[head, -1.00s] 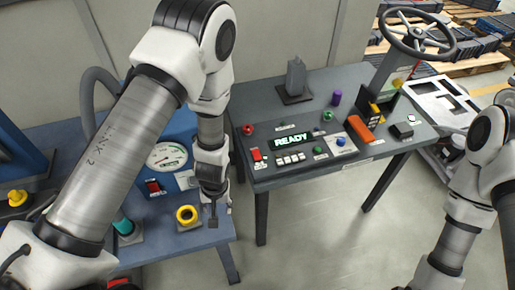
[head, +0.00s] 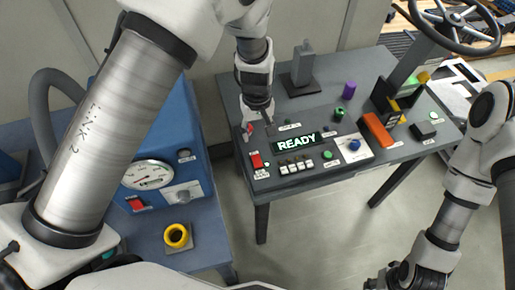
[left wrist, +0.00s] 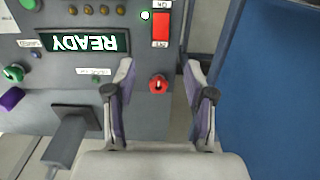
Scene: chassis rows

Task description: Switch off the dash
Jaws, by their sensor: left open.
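The dash (head: 300,184) is a dark grey panel on a table, with a lit display (head: 296,143) reading READY. A red rocker switch (head: 256,161) sits at its left front; the left wrist view shows it too (left wrist: 161,28), beside a lit white dot. A red knob (head: 248,130) stands behind the switch and appears between my left fingers in the wrist view (left wrist: 158,84). My left gripper (head: 270,131) is open and empty over the dash's left part. My right gripper (head: 402,277) is low at the lower right; its fingers are unclear.
A blue box with a gauge (head: 147,174) and its own red switch stands left of the dash. A yellow ring button (head: 176,236) is in front of it. An orange lever (head: 377,129), a blue knob (head: 355,145) and a steering wheel (head: 455,25) are at the right.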

